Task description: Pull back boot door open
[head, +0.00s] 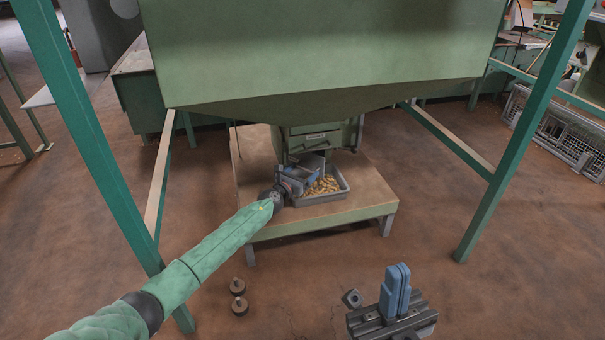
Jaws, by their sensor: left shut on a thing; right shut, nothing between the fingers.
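The green hopper (320,50) hangs over a low table. Its boot (316,137) with a small label sits underneath, above a grey tray (322,199) of brass-coloured nuts. My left arm reaches in from the left, and my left gripper (308,176) is at the boot's lower front, over the tray's left side. It is shut on the boot door (311,159), which is small here and partly hidden by the gripper, so how far it stands open is hard to tell. My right gripper (398,288) is shut and empty, pointing up at the bottom of the view, apart from the table.
The low wooden table (262,178) carries the tray. Green frame posts stand left (95,140) and right (525,130), with side rails. A wire crate (560,130) lies at the far right. The floor in front of the table is mostly clear.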

